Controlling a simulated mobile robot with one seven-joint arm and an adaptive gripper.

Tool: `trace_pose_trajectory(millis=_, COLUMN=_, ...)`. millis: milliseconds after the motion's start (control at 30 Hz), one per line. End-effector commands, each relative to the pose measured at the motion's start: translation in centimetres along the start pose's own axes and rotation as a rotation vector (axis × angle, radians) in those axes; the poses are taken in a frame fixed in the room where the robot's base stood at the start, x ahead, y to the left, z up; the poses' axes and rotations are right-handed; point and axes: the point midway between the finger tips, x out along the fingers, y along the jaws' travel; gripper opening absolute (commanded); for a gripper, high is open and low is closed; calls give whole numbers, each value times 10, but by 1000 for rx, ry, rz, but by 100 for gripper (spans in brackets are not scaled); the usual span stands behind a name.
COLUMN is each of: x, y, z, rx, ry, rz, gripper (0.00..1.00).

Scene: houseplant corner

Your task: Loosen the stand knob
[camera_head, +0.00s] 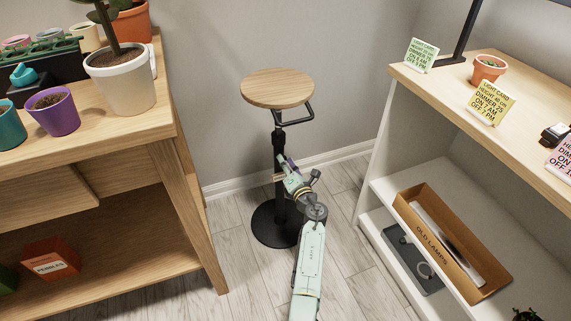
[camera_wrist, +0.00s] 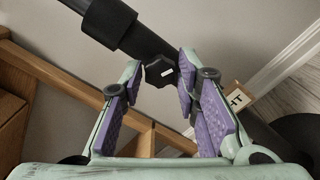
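The stand has a round wooden top (camera_head: 277,88), a black post (camera_head: 278,145) and a round black base (camera_head: 270,225). In the wrist view the post (camera_wrist: 120,28) runs diagonally across the top. The black stand knob (camera_wrist: 160,72), with a small white mark, sticks out below the post's collar. My gripper (camera_wrist: 158,72) has purple pads and is open, with the knob just ahead of or between its fingertips. I cannot tell whether a pad touches it. In the head view my gripper (camera_head: 284,163) is at the post below the top, and the knob cannot be made out.
A wooden plant bench (camera_head: 185,190) stands left, with a white pot (camera_head: 121,82) and a purple pot (camera_head: 55,110). A white shelf unit (camera_head: 382,155) stands right, holding an OLD LAMPS box (camera_head: 430,237). A small tag (camera_wrist: 237,100) is near the post. Floor shows between the furniture.

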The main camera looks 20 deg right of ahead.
Motion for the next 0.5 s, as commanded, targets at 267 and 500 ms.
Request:
trace_pose_trajectory(millis=267, x=0, y=0, z=0, rx=1, ry=0, rz=0, gripper=45)
trace_pose_trajectory(millis=500, x=0, y=2, z=2, rx=-1, ry=0, rz=1, gripper=45)
